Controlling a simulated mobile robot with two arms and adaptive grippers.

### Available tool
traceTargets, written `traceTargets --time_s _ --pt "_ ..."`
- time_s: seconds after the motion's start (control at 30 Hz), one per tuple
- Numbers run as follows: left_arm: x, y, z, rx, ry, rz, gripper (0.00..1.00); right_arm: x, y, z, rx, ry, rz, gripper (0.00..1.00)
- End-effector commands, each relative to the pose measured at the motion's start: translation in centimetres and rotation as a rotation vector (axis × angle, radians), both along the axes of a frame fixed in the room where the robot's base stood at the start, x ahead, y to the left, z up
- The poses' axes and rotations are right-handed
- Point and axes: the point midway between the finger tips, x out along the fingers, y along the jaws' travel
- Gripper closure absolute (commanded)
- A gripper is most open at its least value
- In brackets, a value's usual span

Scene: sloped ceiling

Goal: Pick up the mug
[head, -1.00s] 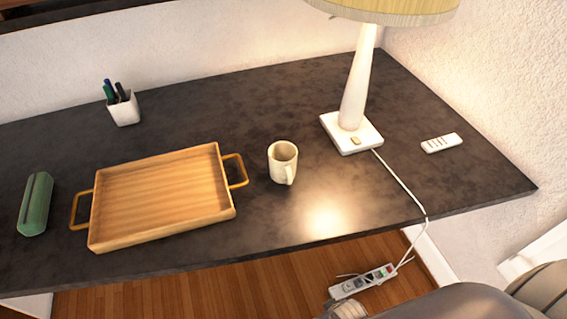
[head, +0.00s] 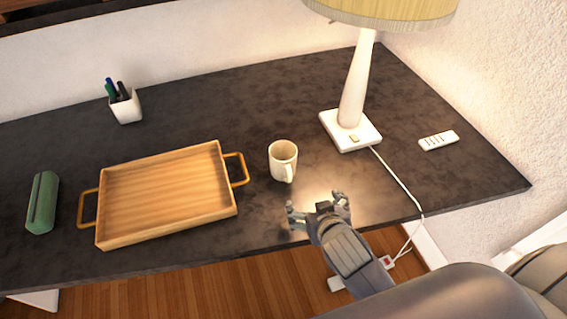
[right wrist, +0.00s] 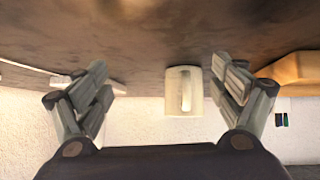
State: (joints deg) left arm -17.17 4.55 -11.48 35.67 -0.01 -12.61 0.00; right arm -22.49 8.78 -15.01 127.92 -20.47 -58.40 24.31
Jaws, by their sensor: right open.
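The white mug (head: 283,160) stands upright on the dark desk (head: 250,105), between the wooden tray and the lamp. Its handle faces the desk's front edge. My right gripper (head: 319,203) is open and empty over the front part of the desk, just in front of the mug and a little to its right, apart from it. In the right wrist view the mug (right wrist: 184,92) shows ahead between the two spread fingers (right wrist: 165,85), with its handle toward the camera. My left gripper is not in view.
A wooden tray (head: 102,238) with side handles lies left of the mug. A lamp (head: 352,100) stands behind right, its cord running over the front edge. A remote (head: 438,140), a pen cup (head: 126,107) and a green case (head: 42,203) lie farther off.

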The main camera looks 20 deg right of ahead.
Motion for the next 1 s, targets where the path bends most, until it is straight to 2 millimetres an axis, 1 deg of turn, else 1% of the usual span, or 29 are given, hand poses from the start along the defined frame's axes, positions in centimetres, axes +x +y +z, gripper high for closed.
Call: traceTargets --time_s 0.03,0.13,0.2,0.33,0.47,0.6,0.7,0.87,1.0 --pt "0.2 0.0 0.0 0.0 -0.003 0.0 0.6 1.4 0.5 0.5 0.003 -0.056 0.004 0.12" --pt "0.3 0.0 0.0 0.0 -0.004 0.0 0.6 3.8 1.6 1.8 0.018 -0.168 0.017 0.12" --pt "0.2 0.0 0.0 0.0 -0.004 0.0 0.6 5.1 2.4 2.6 0.029 -0.232 0.033 0.12" --pt "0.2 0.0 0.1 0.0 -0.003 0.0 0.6 6.5 3.3 3.3 0.043 -0.294 0.052 0.12" --pt "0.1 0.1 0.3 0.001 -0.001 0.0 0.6 8.4 3.4 2.9 0.045 -0.306 0.056 0.12" --pt "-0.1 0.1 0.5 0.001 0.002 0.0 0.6 10.3 3.3 2.1 0.045 -0.305 0.056 0.12" --pt "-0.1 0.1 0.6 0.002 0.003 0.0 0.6 11.2 3.2 1.7 0.045 -0.304 0.056 0.12" --pt "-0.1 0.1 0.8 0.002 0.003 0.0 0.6 12.0 3.2 1.4 0.046 -0.304 0.055 0.12" --pt "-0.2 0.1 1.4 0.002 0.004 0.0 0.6 13.6 3.0 0.9 0.044 -0.302 0.055 0.12"
